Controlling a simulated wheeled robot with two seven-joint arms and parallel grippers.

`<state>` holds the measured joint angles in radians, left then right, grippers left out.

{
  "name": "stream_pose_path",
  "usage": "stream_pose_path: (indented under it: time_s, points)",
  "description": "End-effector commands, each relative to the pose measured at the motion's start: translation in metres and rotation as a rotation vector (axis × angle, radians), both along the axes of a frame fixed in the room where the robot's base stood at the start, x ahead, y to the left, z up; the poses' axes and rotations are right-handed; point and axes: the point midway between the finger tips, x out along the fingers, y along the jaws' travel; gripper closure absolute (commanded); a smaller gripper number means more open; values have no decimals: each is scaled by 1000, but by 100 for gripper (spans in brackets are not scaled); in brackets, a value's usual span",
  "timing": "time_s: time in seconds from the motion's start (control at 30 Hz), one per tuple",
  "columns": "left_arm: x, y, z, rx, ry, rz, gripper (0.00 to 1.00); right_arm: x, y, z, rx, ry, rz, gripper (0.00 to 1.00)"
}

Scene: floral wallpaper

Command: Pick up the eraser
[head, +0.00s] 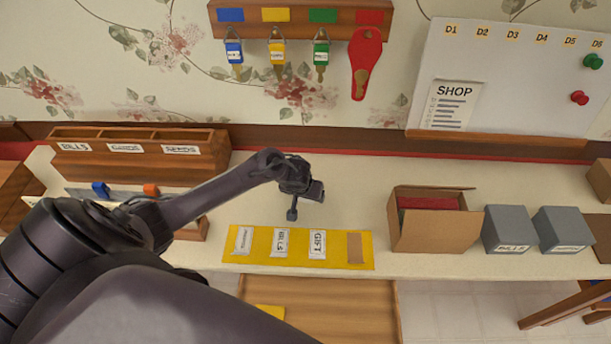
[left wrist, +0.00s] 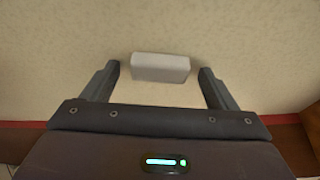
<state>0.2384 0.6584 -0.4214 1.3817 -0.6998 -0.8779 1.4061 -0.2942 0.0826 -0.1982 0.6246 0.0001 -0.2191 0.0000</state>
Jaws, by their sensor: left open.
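A pale grey-white block, which looks like the eraser (left wrist: 160,67), lies on the cream tabletop in the left wrist view. My left gripper (left wrist: 159,70) is open, with one finger on each side of the block and a gap on both sides. The block sits near fingertip level in the picture; I cannot tell the height above it. In the head view my left gripper (head: 305,201) hangs over the table behind the yellow mat, and I cannot make out the eraser there. My right gripper is not in view.
The yellow mat (head: 263,248) with labelled packets lies at the table's front. A wooden sorter (head: 140,168) stands left. An open cardboard box (head: 461,238) and grey boxes (head: 508,232) stand right. Keys hang from a rack (head: 302,30) above. Tabletop between mat and box is clear.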

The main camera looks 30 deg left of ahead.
Motion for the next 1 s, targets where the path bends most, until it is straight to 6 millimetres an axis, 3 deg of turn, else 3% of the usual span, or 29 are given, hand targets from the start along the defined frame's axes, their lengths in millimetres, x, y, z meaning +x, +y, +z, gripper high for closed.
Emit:
stream_pose_path:
  time_s: [0.1, 0.47, 0.77, 1.0]
  points:
    - [0, 0, 0, -1, 0, 0, 21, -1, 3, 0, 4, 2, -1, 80]
    - [0, 0, 0, -1, 0, 1, 68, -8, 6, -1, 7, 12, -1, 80]
    - [0, 0, 3, -1, 0, 1, 68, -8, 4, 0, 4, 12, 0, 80]
    - [1, -1, 30, -3, -3, -2, 68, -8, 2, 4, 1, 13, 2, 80]
